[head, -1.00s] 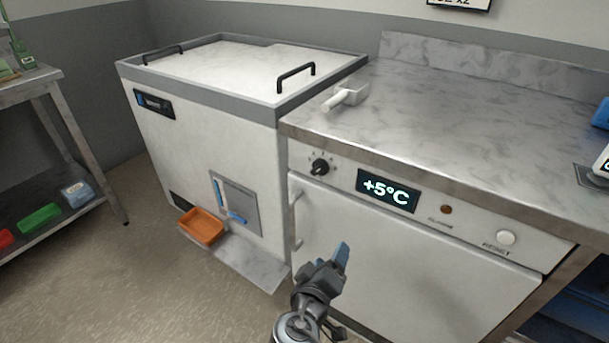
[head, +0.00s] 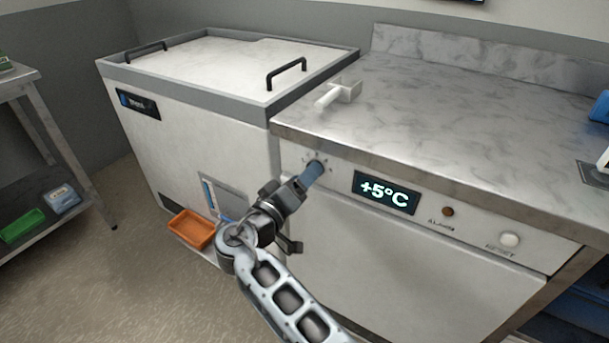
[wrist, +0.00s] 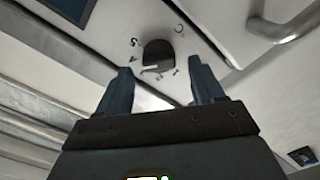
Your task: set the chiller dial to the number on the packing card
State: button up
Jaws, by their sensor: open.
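The chiller dial is a black knob (wrist: 158,54) in the wrist view, with small marks around it on the pale front panel. In the head view my gripper (head: 314,172) covers most of the dial. My gripper also shows in the wrist view (wrist: 162,85), with its two blue fingers apart and the knob just beyond and between their tips. I cannot tell whether a finger touches it. The chiller display (head: 386,193) reads +5°C. The packing card's number cannot be read in these frames.
A steel counter (head: 450,110) overhangs the chiller panel, with a white scoop (head: 338,94) on it. A chest unit (head: 175,130) stands to the left, with an orange tray (head: 191,229) low at its front. An alarm lamp (head: 447,211) and a reset button (head: 509,239) sit right of the display.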

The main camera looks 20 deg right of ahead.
jog(key=shift+w+d, duration=0.3)
jog(key=shift+d, duration=0.2)
jog(key=c, duration=1)
